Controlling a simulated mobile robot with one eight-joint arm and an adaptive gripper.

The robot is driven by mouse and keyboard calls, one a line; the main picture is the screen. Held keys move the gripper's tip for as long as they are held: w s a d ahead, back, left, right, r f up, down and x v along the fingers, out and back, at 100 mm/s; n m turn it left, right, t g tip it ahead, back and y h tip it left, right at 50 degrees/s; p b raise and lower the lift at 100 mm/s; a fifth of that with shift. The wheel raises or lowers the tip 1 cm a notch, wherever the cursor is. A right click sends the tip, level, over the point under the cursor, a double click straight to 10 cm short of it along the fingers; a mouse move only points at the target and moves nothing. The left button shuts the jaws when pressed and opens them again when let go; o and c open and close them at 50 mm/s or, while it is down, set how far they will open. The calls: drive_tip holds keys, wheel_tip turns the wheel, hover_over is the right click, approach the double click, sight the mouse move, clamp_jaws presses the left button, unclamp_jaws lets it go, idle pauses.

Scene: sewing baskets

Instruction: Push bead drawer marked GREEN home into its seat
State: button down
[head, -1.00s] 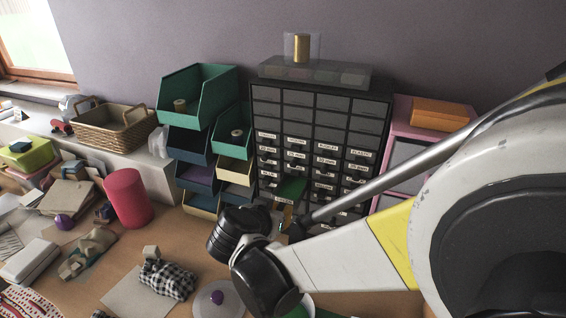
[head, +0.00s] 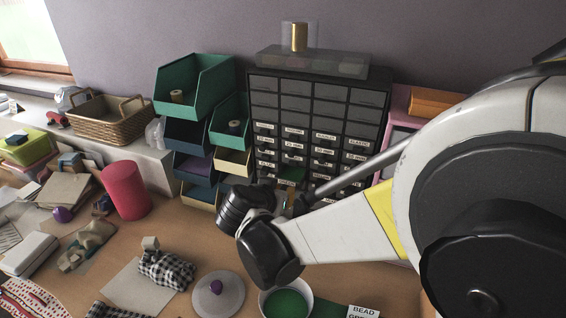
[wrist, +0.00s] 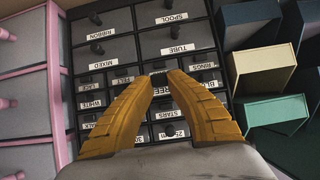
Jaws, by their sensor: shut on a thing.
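The bead drawer marked GREEN (head: 291,174) is in the small-drawer rows of the dark cabinet (head: 249,110). Its green inside shows in the head view as a small patch, so it stands out a little from its neighbours. In the wrist view my gripper (wrist: 159,77) has its two yellow fingers close together on that drawer's front. A label (wrist: 161,91) between them shows only part of its letters, "EE". The fingers are shut around a small dark part there, seemingly its pull.
Open-front bins (head: 190,88) stand left of the cabinet, and a pink-framed unit (head: 398,105) stands right of it. A bowl with green contents (head: 286,303) and a lidded disc (head: 218,294) lie in front. A red cylinder (head: 126,190) stands on the desk at left.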

sight(293, 177)
drive_tip(key=shift+w+d, duration=0.3)
drive_tip(key=shift+w, duration=0.65)
drive_tip(key=shift+w+d, duration=0.35)
drive_tip(key=shift+w, duration=0.55)
drive_tip(key=shift+w+d, duration=0.3)
drive_tip(key=shift+w, duration=0.65)
drive_tip(key=c, duration=1.4)
unclamp_jaws()
drive_tip(key=shift+o, duration=0.2)
drive_tip(key=shift+s, duration=0.1)
drive_tip(key=v, duration=1.2)
drive_tip(key=shift+d, duration=0.1)
